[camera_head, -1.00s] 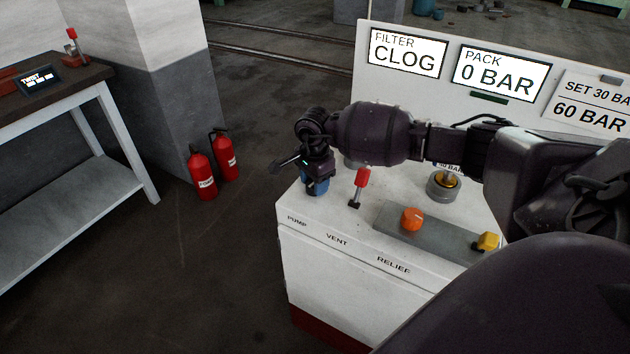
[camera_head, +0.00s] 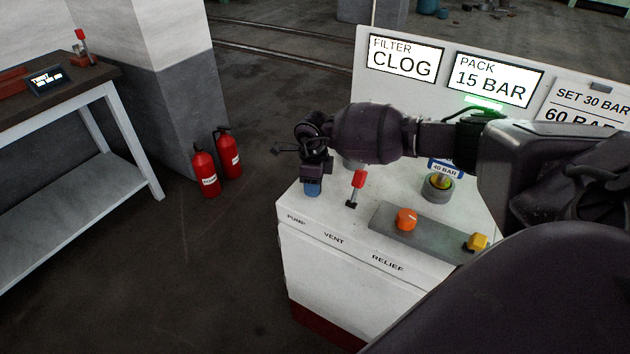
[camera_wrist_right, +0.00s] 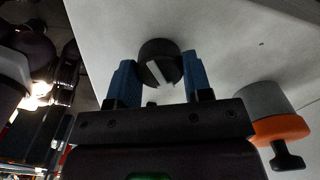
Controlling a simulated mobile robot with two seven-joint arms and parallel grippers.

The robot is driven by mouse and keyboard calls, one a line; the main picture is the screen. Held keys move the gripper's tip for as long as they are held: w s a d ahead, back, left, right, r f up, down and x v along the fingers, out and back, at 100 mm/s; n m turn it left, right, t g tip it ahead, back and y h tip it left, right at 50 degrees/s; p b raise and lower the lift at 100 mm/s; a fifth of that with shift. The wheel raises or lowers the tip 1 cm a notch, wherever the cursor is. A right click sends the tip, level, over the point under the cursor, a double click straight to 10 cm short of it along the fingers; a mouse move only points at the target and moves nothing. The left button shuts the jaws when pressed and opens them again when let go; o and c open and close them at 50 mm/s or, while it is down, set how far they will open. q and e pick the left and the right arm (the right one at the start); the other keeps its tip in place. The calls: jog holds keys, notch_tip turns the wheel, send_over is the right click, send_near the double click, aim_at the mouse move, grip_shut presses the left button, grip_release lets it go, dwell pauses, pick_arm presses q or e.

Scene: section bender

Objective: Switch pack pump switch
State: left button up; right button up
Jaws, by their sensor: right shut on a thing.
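The white cabinet (camera_head: 300,240) carries the labels PUMP, VENT and RELIEF along its front edge. My right gripper (camera_head: 312,189) points down on the cabinet top behind the PUMP label, and its blue fingers hide the pump switch in the head view. In the right wrist view, the black round switch knob (camera_wrist_right: 160,64) with a pale bar across it sits between the blue fingers of my right gripper (camera_wrist_right: 160,85), which is shut on it. The PACK display (camera_head: 492,80) reads 15 BAR, with a green lamp (camera_head: 484,103) lit below it. My left gripper is not in view.
A red-handled lever (camera_head: 357,186) stands just right of the gripper. A grey block (camera_head: 440,234) with an orange knob (camera_head: 405,219) and a yellow knob (camera_head: 478,241) lies further right. The FILTER display (camera_head: 405,58) reads CLOG. Two fire extinguishers (camera_head: 205,173) stand on the floor at left.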

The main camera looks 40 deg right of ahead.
jog(key=shift+m, duration=0.3)
dwell(0.4)
jog(key=o, duration=0.9)
jog(key=shift+r, duration=0.55)
notch_tip(320, 180, up, 8)
jog(key=shift+r+p, duration=0.15)
jog(key=shift+p, duration=0.6)
jog(key=shift+r, duration=0.7)
jog(key=shift+m, duration=0.3)
